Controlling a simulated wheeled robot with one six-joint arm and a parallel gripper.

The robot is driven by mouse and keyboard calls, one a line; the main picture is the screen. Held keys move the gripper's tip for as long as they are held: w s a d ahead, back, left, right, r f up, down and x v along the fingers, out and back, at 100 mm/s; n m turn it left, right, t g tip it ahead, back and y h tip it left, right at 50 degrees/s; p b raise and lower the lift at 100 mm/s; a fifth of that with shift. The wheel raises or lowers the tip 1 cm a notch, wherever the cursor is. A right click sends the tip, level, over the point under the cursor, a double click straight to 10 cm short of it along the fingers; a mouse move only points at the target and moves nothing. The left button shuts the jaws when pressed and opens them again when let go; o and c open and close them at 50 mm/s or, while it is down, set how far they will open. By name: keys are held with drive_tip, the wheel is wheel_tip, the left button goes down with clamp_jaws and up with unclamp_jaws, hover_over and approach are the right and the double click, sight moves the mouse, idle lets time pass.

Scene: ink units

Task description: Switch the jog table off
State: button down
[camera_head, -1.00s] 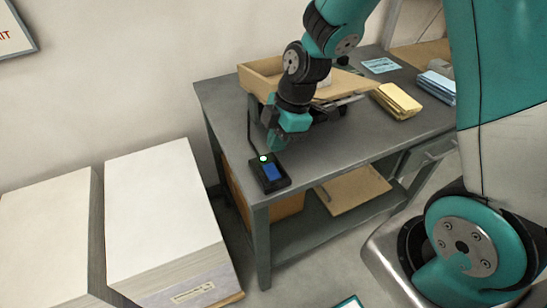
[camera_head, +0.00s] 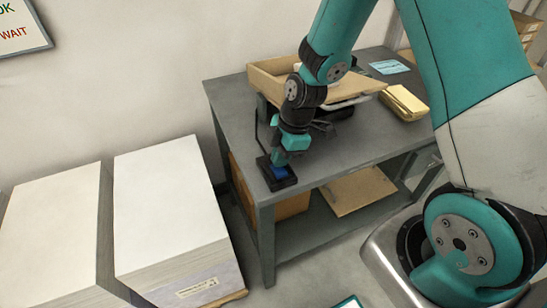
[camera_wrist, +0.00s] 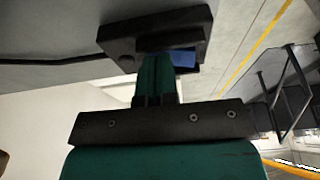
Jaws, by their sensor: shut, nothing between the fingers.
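The black switch box (camera_head: 285,184) sits at the near left corner of the grey table, with a blue face (camera_head: 281,172) partly in view. My gripper (camera_head: 278,158) is shut and empty, pointing down at the far part of the box. In the wrist view my closed green fingers (camera_wrist: 155,68) reach the black box (camera_wrist: 118,40), beside its blue part (camera_wrist: 184,58). I cannot tell whether they touch it. The box's light is hidden now. The jog table, a tilted wooden tray (camera_head: 352,90) on a dark base, stands behind my arm.
The grey table (camera_head: 345,152) has free room right of the box. Two tall white paper stacks (camera_head: 165,195) stand on the left. A cardboard panel (camera_head: 357,190) rests on the lower shelf.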

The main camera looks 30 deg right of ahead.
drive_tip(key=shift+s, duration=0.15)
drive_tip(key=shift+s+r, duration=0.2)
drive_tip(key=shift+s, duration=0.45)
drive_tip(key=shift+r, duration=0.15)
drive_tip(key=shift+r+p, duration=0.3)
drive_tip(key=shift+p, duration=0.2)
drive_tip(key=r+p, duration=0.2)
drive_tip(key=r, duration=0.1)
drive_tip(key=r+p, duration=0.1)
drive_tip(key=shift+w+d+r, duration=0.1)
drive_tip(key=shift+w+r, duration=0.05)
drive_tip(key=shift+w, duration=0.25)
drive_tip(key=w+b+v, duration=0.1)
drive_tip(key=v, duration=0.7)
drive_tip(key=shift+w+d+r, duration=0.25)
drive_tip(key=shift+w, duration=0.05)
